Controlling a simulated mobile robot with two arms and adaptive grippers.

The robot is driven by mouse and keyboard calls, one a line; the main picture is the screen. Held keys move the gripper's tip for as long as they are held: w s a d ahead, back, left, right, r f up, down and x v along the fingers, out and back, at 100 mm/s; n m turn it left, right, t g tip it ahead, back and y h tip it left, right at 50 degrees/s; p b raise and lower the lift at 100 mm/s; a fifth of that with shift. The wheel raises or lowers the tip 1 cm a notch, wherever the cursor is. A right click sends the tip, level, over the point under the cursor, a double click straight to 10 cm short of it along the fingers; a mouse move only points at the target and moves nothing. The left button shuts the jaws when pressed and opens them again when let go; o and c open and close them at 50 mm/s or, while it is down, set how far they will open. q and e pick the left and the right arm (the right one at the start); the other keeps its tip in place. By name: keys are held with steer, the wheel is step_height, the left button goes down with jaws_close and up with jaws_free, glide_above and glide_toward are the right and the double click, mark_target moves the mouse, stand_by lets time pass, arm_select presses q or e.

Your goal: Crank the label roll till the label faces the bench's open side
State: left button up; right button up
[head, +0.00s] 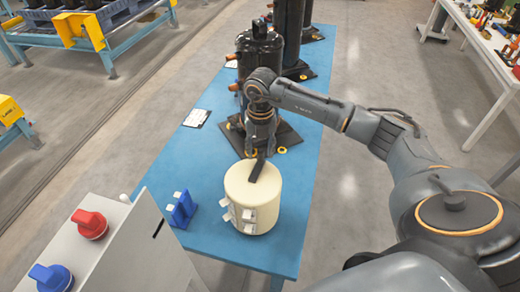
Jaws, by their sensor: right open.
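The label roll (248,205) is an upright cream cylinder at the near end of the blue bench (272,258). White label pieces (240,216) sit on its near side, low and facing the camera. A dark crank bar (257,171) lies across its top. My right gripper (260,152) is open and points down at the far end of the bar. I cannot tell whether its fingers touch the bar or straddle it. My left gripper is not in view.
A black compressor (260,55) stands behind the gripper, with others farther back. A blue block with white tabs (181,210) sits left of the roll. A grey box with a red knob (90,223) and a blue knob (50,278) stands at the near left.

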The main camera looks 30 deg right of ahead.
steer(key=shift+s+f, duration=0.2)
steer(key=shift+f, duration=0.4)
steer(key=shift+w+f, duration=0.15)
steer(key=shift+f, duration=0.15)
steer(key=shift+c, duration=0.5)
steer(key=shift+r, duration=0.1)
jaws_close()
